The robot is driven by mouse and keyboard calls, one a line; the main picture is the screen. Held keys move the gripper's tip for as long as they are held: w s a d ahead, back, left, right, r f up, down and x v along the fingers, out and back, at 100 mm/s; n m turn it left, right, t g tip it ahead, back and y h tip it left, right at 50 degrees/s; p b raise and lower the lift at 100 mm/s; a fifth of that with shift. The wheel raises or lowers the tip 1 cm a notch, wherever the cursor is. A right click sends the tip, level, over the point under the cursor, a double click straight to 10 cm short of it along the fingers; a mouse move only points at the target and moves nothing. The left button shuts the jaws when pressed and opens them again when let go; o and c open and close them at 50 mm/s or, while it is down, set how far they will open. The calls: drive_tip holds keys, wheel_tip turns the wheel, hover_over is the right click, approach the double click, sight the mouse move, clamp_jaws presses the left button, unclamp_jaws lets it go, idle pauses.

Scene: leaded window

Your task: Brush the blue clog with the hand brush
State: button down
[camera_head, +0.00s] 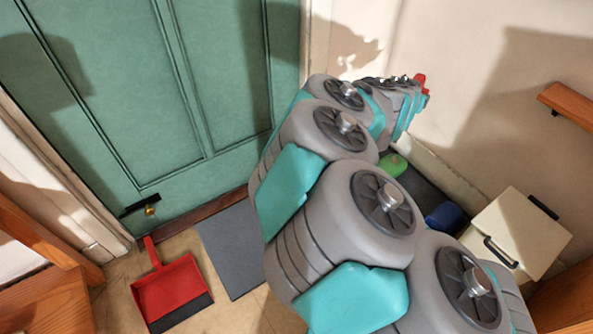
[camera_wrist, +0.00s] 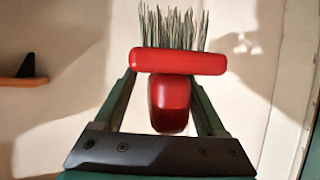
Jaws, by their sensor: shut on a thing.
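The hand brush (camera_wrist: 180,62) has a red body and grey bristles that point up in the wrist view. My gripper (camera_wrist: 168,88) is shut on its red handle. In the head view a red bit of the brush (camera_head: 422,80) shows at the far end of my arm, high near the wall; my gripper is hard to make out there. The blue clog (camera_head: 447,217) sits low on a dark tray or mat (camera_head: 425,194), beside a cream box. My gripper and the brush are well apart from it. The wrist view does not show the clog.
A green clog (camera_head: 392,165) is behind the blue one, partly hidden by my arm. The cream box (camera_head: 522,232) with dark handles stands right of the blue clog. A wooden shelf (camera_head: 570,103) juts from the right wall. A red dustpan (camera_head: 172,287) and grey mat (camera_head: 232,248) lie left.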

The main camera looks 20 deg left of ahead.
drive_tip(key=s+a+f+b, duration=0.2)
drive_tip(key=a+f+b, duration=0.5)
drive_tip(key=a+f, duration=1.8)
drive_tip(key=shift+s+a+f+m+g+h+b, duration=0.4)
drive_tip(key=shift+a+f, duration=0.9)
drive_tip(key=shift+f, duration=1.45)
drive_tip(key=shift+s+a+f+m+g+h+b, duration=0.2)
drive_tip(key=shift+a+f+m+h+b, duration=0.75)
drive_tip(key=shift+f, duration=1.75)
drive_tip(key=shift+s+a+f+m+g+h, duration=0.1)
drive_tip(key=shift+s+a+f+m, duration=0.2)
drive_tip(key=shift+a+f, duration=1.9)
drive_tip(key=shift+d+f, duration=0.55)
drive_tip(key=shift+d, duration=0.05)
